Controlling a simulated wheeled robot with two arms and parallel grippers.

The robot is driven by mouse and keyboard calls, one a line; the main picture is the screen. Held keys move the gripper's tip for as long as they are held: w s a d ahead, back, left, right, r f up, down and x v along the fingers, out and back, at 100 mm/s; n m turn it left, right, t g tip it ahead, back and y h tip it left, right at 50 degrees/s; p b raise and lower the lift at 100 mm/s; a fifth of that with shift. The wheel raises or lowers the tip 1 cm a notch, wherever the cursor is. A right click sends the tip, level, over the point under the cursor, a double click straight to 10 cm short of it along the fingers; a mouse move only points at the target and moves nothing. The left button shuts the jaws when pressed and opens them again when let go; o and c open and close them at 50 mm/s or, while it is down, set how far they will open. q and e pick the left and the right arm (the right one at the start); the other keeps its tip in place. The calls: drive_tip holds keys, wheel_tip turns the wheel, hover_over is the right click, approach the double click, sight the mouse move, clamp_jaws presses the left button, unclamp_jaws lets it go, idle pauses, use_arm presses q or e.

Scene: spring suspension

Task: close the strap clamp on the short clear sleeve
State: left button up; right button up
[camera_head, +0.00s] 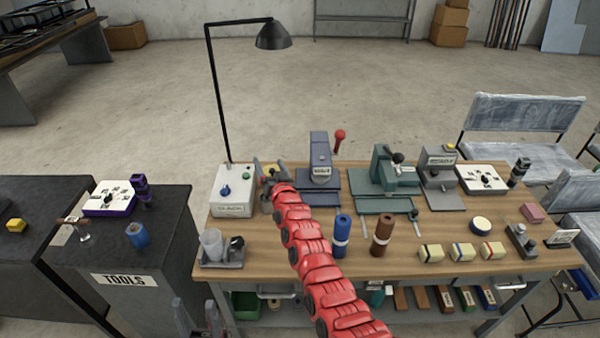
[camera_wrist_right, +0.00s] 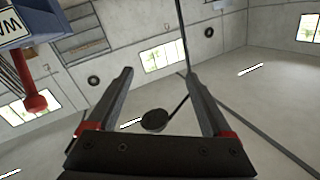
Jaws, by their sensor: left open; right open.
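A short clear sleeve-like cylinder (camera_head: 211,243) stands in a small grey tray (camera_head: 225,264) at the bench's front left corner. A small dark piece (camera_head: 236,243) sits beside it in the tray; I cannot tell whether it is the strap clamp. My right gripper (camera_head: 268,167), at the end of the red arm, is open at the back of the bench, beside the grey box and away from the tray. In the right wrist view its fingers (camera_wrist_right: 160,105) are apart with nothing between them. My left gripper (camera_head: 196,312) is open at the bottom edge, below the bench front.
A grey box with knobs (camera_head: 233,192) and a black lamp (camera_head: 272,36) stand at back left. A blue press (camera_head: 321,170) and a green machine (camera_head: 391,170) stand further right. Blue (camera_head: 341,236) and brown (camera_head: 382,233) cylinders stand just right of my red arm.

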drive_tip(key=s+d+m+t+h, duration=0.1)
drive_tip(key=s+d+t+h, duration=0.1)
drive_tip(key=d, duration=0.7)
drive_tip(key=shift+s+m+t+h, duration=0.3)
drive_tip(key=shift+s+m+t, duration=0.1)
drive_tip(key=shift+s+t, duration=0.45)
drive_tip(key=shift+r, duration=0.15)
